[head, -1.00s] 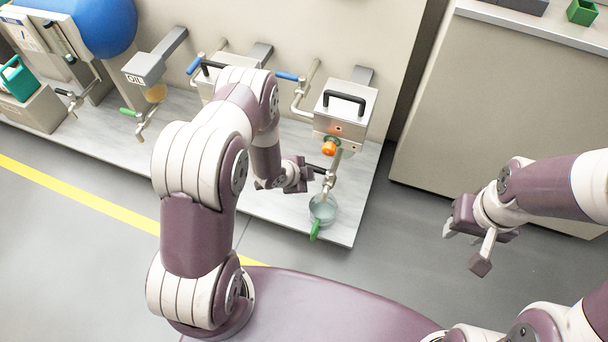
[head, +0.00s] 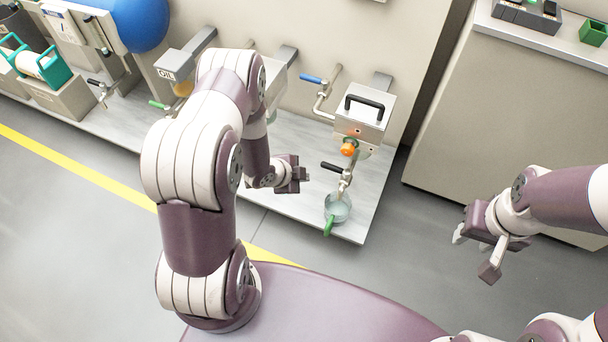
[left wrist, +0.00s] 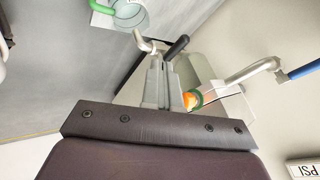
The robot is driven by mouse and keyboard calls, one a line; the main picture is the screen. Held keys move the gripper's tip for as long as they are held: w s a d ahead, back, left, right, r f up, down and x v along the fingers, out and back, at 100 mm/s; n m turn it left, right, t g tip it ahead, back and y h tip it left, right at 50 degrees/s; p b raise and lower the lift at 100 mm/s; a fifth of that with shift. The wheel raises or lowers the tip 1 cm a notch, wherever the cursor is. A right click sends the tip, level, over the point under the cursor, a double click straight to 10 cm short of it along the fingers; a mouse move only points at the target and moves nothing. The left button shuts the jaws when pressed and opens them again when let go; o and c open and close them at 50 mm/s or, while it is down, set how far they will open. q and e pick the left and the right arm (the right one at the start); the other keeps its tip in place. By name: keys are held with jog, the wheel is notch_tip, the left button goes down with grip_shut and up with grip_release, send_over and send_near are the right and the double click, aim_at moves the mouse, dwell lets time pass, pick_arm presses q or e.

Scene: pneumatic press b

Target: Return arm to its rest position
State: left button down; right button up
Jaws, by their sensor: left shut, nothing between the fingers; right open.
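My left arm reaches over the bench from the left in the head view. Its gripper (head: 302,175) is shut and empty, to the left of the black-handled tap (head: 334,167) and apart from it. In the left wrist view the shut fingers (left wrist: 160,80) point toward the press unit, and the tap handle (left wrist: 176,46) shows just beyond them. My right gripper (head: 475,254) is open and empty over the floor at the right. Both arms are raised and bent.
A glass cup with a green handle (head: 338,208) sits below the tap spout on the bench (head: 295,215). The press unit (head: 366,112) has an orange knob (head: 348,149). A grey cabinet (head: 480,120) stands at right. Open floor (head: 70,240) lies at left.

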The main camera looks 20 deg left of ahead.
dwell(0.3)
pick_arm(q)
jog(key=s+a+n+g+y, duration=0.3)
jog(key=s+a+n+g, duration=0.15)
jog(key=s+n, duration=0.3)
jog(key=s+d+r+n+g, duration=0.15)
jog(key=s+r+n, duration=0.25)
jog(key=r, duration=0.5)
jog(key=s+d+r+n+g, duration=0.1)
jog(key=s+d+r+n, duration=0.25)
jog(key=r, duration=0.65)
notch_tip(320, 180, up, 35)
jog(key=w+d+t+p, duration=0.1)
jog(key=p, duration=3)
jog(key=shift+w+r+m+t, duration=0.15)
jog(key=shift+w+m+t, duration=0.15)
jog(key=shift+w+t, duration=0.1)
